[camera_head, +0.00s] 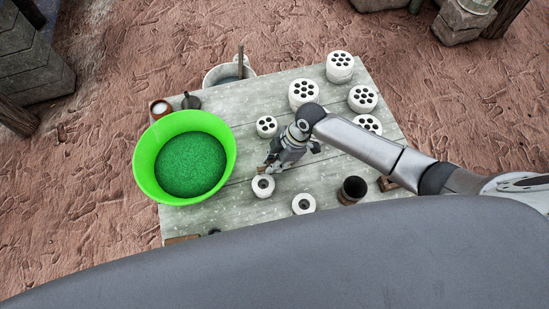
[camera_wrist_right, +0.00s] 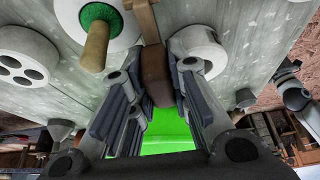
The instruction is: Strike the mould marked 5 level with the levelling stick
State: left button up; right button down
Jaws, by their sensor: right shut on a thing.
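My right gripper (camera_head: 268,165) is over the middle of the table, shut on the dark brown grip of the levelling stick (camera_wrist_right: 155,75). The stick's tan wooden part (camera_wrist_right: 145,20) reaches toward a white round mould with green fill (camera_wrist_right: 118,22) in the wrist view; I cannot tell if they touch. A small white mould (camera_head: 263,188) stands just below the gripper in the head view, and another (camera_head: 303,204) stands to its right. No number is readable, so I cannot tell which is marked 5. Grey parts at the wrist view's right edge may be my left gripper (camera_wrist_right: 290,85); its jaws are unclear.
A bright green basin (camera_head: 146,160) with green grainy fill stands at the table's left. Several white pieces with dark holes (camera_head: 303,93) stand at the back and right. A dark cup (camera_head: 353,189) is at the front right. A pale bucket (camera_head: 222,78) stands behind the table (camera_head: 235,185).

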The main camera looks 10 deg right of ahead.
jog(key=shift+r, duration=0.1)
notch_tip(320, 180, up, 7)
jog(key=p, duration=0.6)
jog(key=shift+p, duration=0.3)
jog(key=shift+f, duration=0.2)
